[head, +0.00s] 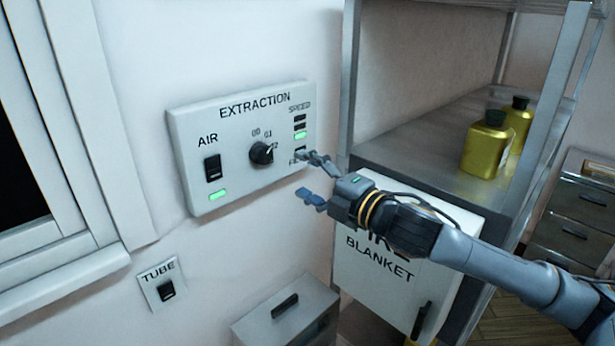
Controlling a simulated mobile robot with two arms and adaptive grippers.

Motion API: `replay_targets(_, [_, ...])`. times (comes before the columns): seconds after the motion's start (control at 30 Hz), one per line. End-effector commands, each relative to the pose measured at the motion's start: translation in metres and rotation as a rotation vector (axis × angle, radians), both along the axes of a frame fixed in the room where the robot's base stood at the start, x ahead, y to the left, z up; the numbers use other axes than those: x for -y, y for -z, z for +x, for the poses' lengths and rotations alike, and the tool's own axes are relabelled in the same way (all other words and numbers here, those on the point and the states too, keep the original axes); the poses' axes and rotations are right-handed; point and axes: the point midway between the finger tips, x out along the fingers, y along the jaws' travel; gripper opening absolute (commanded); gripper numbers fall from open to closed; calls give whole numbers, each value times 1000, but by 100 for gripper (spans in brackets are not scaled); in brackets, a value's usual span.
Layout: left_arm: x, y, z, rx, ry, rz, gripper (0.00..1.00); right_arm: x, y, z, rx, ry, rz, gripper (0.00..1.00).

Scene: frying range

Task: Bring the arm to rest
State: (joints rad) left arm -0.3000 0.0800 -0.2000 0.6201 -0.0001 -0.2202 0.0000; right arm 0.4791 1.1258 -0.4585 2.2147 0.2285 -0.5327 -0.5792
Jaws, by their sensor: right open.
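My right gripper (306,176) is open and empty, with blue fingertips spread apart. Its arm comes in from the right edge, in front of the white fire blanket box (375,283). The fingertips are near the lower right corner of the extraction panel (202,153) on the wall; I cannot tell whether they touch it. The upper finger partly covers a label and control under the speed lights. The panel has a black air switch (212,168) with a lit green lamp and a black rotary knob (261,153). One speed light (300,135) glows green. My left gripper is not in view.
A metal shelf (405,150) with two yellow bottles (486,146) stands at the right. A tube switch (166,291) is on the wall at lower left, beside a window frame. A grey box (285,312) is below. Drawers (582,205) stand at far right.

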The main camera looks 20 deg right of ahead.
Motion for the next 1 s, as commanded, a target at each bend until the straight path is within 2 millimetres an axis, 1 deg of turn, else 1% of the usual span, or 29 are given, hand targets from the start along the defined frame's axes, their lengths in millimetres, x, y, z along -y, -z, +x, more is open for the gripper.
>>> replay_targets(0.27, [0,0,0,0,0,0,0,0,1,0,-2,0,2,67])
replay_targets(0.33, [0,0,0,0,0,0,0,-2,6,0,-16,3,14,67])
replay_targets(0.37, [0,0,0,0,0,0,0,-4,12,-1,-30,6,29,67])
replay_targets(0.4, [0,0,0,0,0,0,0,-7,23,-2,-58,13,54,67])
replay_targets(0.47, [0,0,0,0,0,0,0,-14,47,-6,-122,33,114,67])
replay_targets(0.57, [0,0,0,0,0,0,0,-25,102,-22,-280,102,259,67])
replay_targets(0.6, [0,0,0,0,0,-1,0,-29,127,-32,-355,142,326,67])
replay_targets(0.67, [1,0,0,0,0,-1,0,-33,163,-50,-469,215,428,67])
replay_targets(0.7, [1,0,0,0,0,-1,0,-35,187,-65,-545,268,495,67])
replay_targets(0.77, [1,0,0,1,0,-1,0,-36,221,-89,-659,360,592,67])
replay_targets(0.8, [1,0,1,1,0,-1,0,-36,243,-108,-733,426,653,67])
replay_targets(0.87, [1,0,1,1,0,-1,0,-36,272,-136,-835,527,734,67])
replay_targets(0.9, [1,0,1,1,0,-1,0,-36,288,-155,-897,592,780,67])
replay_targets(0.97, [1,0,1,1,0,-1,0,-35,307,-182,-975,684,841,67])
replay_targets(1.0, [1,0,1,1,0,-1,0,-35,319,-198,-1022,743,874,67])
